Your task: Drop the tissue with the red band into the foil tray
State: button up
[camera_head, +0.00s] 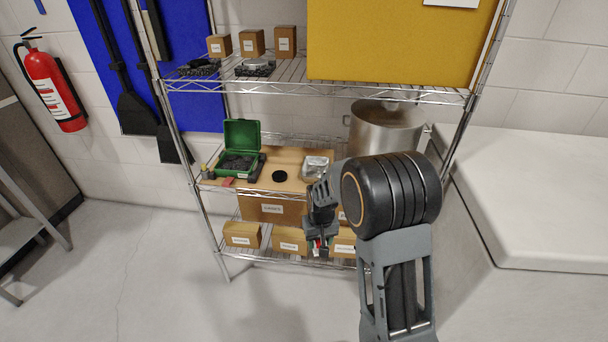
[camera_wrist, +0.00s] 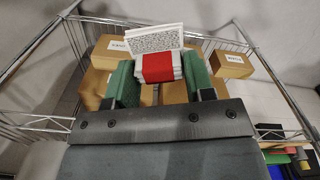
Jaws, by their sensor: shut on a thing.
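The tissue with the red band (camera_wrist: 158,68) is white with a broad red stripe and sits between the green pads of my gripper (camera_wrist: 160,80) in the wrist view. My gripper is shut on it. A white sheet with dark print (camera_wrist: 155,40) stands up just beyond it; I cannot tell whether it is part of the tissue. In the head view my gripper (camera_head: 319,244) hangs in front of the shelf unit, lower than the middle shelf, with a small bit of red showing. The foil tray (camera_head: 315,166) is silvery and sits on the middle shelf, above my gripper in the picture.
An open green case (camera_head: 241,136), a black disc (camera_head: 279,176) and a small red item (camera_head: 227,182) share the middle shelf with the tray. A large steel pot (camera_head: 386,127) stands at its right. Cardboard boxes (camera_head: 290,239) line the lower shelf. Wire edges and posts surround the shelves.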

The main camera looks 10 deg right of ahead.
aim_at(319, 174)
jog(key=u, duration=2.35)
jog(key=k, duration=0.85)
jog(key=z, duration=1.1)
jog(key=i, duration=1)
